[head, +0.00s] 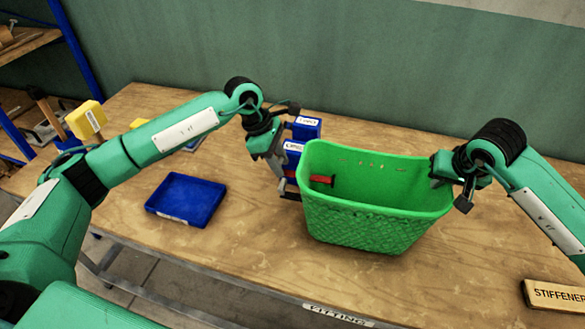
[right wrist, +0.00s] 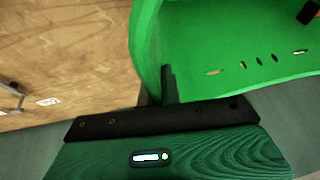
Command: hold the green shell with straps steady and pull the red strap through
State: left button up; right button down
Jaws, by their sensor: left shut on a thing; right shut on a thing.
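The green shell (head: 375,222) stands on the wooden table, a basket-like tub with an open top and a row of slots in its back wall. The red strap (head: 322,180) shows inside it, near its left wall; a bit of red also shows outside that wall by my left gripper. My left gripper (head: 289,186) is beside the left wall, shut on what looks like the outer end of the strap. My right gripper (head: 450,186) is shut on the shell's right rim. The right wrist view shows the shell wall (right wrist: 147,45) running down between its fingers.
Blue bins (head: 307,128) stand behind my left gripper. An empty blue tray (head: 186,198) lies left of the shell. A wooden block marked STIFFENER (head: 555,297) lies at the right front edge. The table in front of the shell is clear.

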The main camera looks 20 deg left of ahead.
pick_arm(q)
jog(key=shift+s+a, duration=0.1)
jog(key=shift+a, duration=2.1)
jog(key=o, duration=1.2)
jog(key=shift+c, duration=0.2)
pick_arm(e)
jog(key=c, duration=1.5)
grip_release()
pick_arm(q)
jog(key=v, duration=1.2)
